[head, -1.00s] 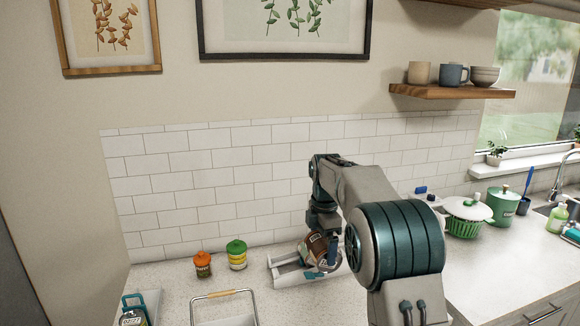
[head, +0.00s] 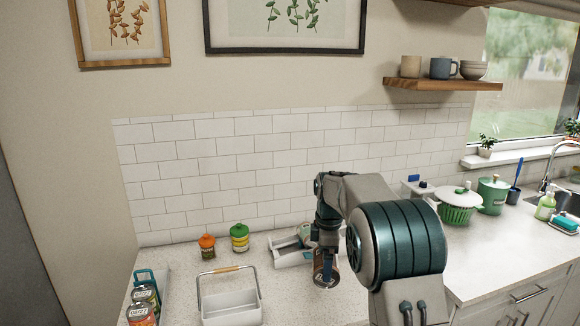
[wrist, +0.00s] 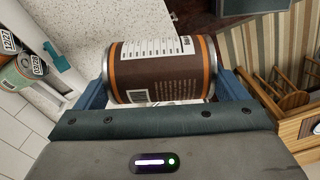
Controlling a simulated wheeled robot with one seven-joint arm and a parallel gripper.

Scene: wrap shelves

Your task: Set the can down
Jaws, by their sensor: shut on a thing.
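The can (head: 325,271) is brown with orange bands and silver rims. In the wrist view the can (wrist: 160,72) lies between both fingers and shows a white label panel and a barcode. My gripper (wrist: 162,88) is shut on it, one finger on each side. In the head view my gripper (head: 326,250) is above the can, just right of the white tray (head: 292,263), and hides part of it. The can looks about upright there. I cannot tell whether its base touches the counter (head: 283,302).
A jar with an orange lid (head: 207,246) and one with a green lid (head: 239,237) stand near the wall. A white caddy (head: 231,309) is in front, and a rack with cans (head: 144,296) is at the left. The counter between caddy and arm is clear.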

